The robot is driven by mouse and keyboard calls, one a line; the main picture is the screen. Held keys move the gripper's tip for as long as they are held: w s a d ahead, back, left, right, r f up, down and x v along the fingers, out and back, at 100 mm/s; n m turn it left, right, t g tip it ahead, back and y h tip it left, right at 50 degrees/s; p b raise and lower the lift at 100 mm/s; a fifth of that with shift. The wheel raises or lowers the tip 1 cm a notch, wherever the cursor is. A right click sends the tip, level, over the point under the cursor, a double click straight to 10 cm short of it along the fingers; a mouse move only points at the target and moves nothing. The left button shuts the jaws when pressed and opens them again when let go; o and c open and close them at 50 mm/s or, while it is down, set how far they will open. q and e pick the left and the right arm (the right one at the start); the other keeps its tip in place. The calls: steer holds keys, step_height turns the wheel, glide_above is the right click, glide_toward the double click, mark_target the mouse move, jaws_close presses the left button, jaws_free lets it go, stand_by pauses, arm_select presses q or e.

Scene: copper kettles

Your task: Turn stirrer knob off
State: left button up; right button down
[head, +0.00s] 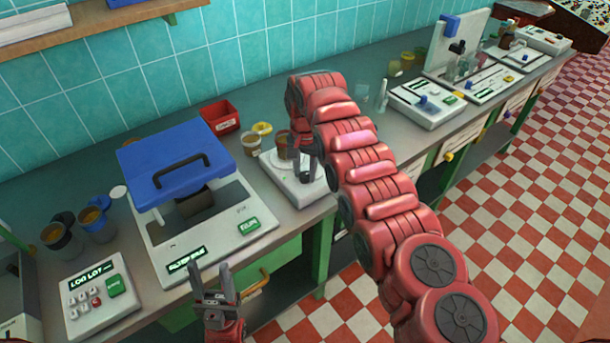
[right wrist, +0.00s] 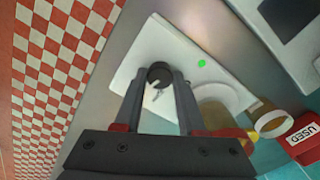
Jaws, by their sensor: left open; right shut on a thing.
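The stirrer (head: 283,186) is a white flat unit on the bench, and it also shows in the right wrist view (right wrist: 150,45). Its dark round knob (right wrist: 160,70) has a pale pointer mark. A green light (right wrist: 201,63) is lit on the stirrer's top. My right gripper (head: 308,177) reaches down over the stirrer's front right part. In the right wrist view its fingers (right wrist: 158,76) are on either side of the knob, shut on it. In the head view the gripper hides the knob. My left gripper (head: 214,282) is open and empty in front of the bench.
A brownish beaker (head: 283,146) is at the back of the stirrer. A tan cup (head: 252,145), yellow ring (head: 262,128) and red bin (head: 220,118) stand behind it. A blue-lidded machine (head: 178,160) is to the left. White devices (head: 427,102) stand further right.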

steer(key=n+b, duration=0.1)
steer(key=n, duration=0.2)
steer(key=shift+f+b, duration=0.1)
steer(key=shift+b, duration=0.2)
steer(key=shift+n, duration=0.8)
steer(key=n, duration=0.2)
steer(key=shift+n, duration=0.4)
steer(key=n, duration=0.3)
steer(key=shift+n, duration=0.3)
steer(key=n, duration=0.3)
steer(key=shift+n, duration=0.3)
steer(key=n, duration=0.6)
steer(key=shift+n, duration=0.3)
